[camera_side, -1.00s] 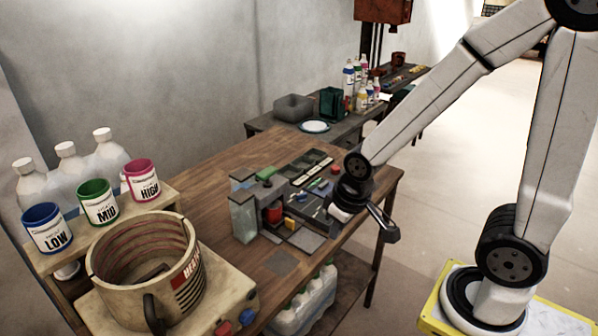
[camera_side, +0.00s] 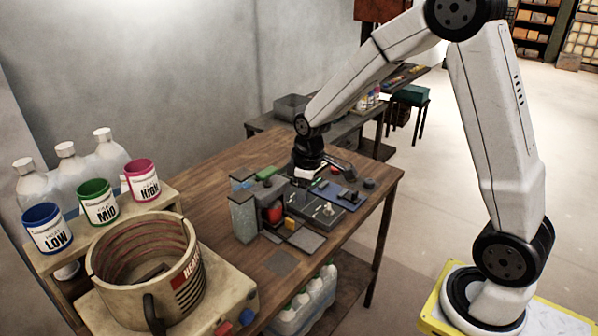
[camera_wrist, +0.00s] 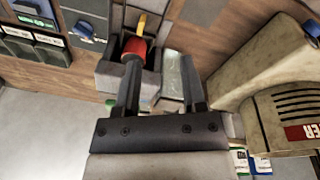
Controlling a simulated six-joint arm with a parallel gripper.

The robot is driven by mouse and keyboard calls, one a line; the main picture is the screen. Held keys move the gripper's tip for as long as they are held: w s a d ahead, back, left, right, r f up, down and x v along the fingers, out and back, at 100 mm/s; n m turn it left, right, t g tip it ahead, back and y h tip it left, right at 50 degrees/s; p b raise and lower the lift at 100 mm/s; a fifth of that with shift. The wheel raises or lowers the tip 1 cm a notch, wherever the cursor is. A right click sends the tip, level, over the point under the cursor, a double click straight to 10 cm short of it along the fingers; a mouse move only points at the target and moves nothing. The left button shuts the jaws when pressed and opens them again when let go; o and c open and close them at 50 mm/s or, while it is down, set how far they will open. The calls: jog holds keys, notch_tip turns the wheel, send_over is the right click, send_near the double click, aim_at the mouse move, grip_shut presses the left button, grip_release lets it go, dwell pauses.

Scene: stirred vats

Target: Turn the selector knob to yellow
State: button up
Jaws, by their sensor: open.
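A dark control panel (camera_side: 315,207) lies on the wooden bench in the side view. It bears a small pale-tipped control (camera_side: 326,209) and a blue one (camera_side: 348,194); I cannot tell which is the selector knob or read its setting. My gripper (camera_side: 303,181) is above the panel's back left part, beside the small machine, with its tips partly hidden. In the wrist view my gripper (camera_wrist: 153,66) is open, its fingers near the machine's red part (camera_wrist: 134,48). A blue control (camera_wrist: 86,29) shows at upper left, apart from the fingers.
The machine's grey block (camera_side: 243,218) stands left of the panel. A large heater pot (camera_side: 145,255) and paint cans marked LOW (camera_side: 47,230), MID (camera_side: 98,205) and HIGH (camera_side: 142,182) are farther left. Bare bench (camera_side: 205,185) lies behind.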

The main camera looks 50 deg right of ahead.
jog(key=w+d+f+n, duration=0.1)
jog(key=w+d+n, duration=0.1)
jog(key=w+d, duration=0.1)
jog(key=w+d+f+n+g, duration=0.1)
jog(key=w+d+f+n, duration=0.1)
jog(key=w+d, duration=0.2)
jog(key=w+d+f+n, duration=0.2)
jog(key=w+d, duration=0.1)
jog(key=d, duration=0.3)
jog(key=shift+w+d+f+n+g, duration=0.1)
jog(key=shift+w+f+n+g, duration=0.05)
jog(key=shift+w+n+g, duration=0.2)
jog(key=shift+f, duration=0.1)
jog(key=shift+f, duration=3.8)
jog(key=shift+c, duration=0.2)
grip_shut()
